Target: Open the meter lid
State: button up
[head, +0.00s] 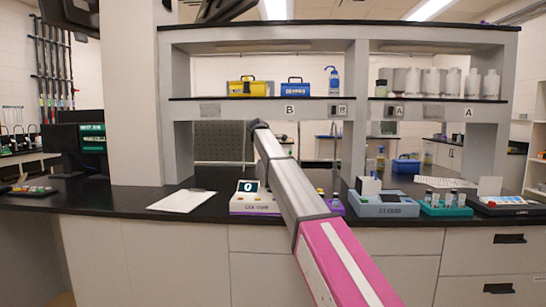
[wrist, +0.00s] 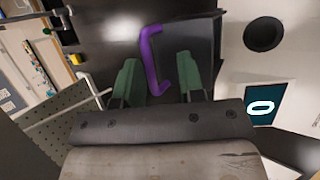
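The meter (head: 250,205) is a white box with a purple base and a dark screen showing 0, on the black counter in the head view. My arm crosses in front of its right part. In the wrist view its white body (wrist: 285,65) is at the right, with the screen (wrist: 261,106) and a round dark opening or knob (wrist: 264,34). A purple handle (wrist: 152,48) stands out against a dark surface, apparently the lid. My gripper (wrist: 158,62) is open, its green fingers on either side of the handle's lower end; contact is unclear. The head view hides my gripper.
A blue device (head: 385,203) marked CLOUD stands right of the meter, then a teal vial rack (head: 445,208). A white sheet (head: 182,201) lies to the left. Shelves (head: 335,109) stand above the counter.

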jog(key=v, duration=1)
jog(key=shift+r, duration=0.2)
jog(key=shift+s+a, duration=0.15)
jog(key=shift+s, duration=0.05)
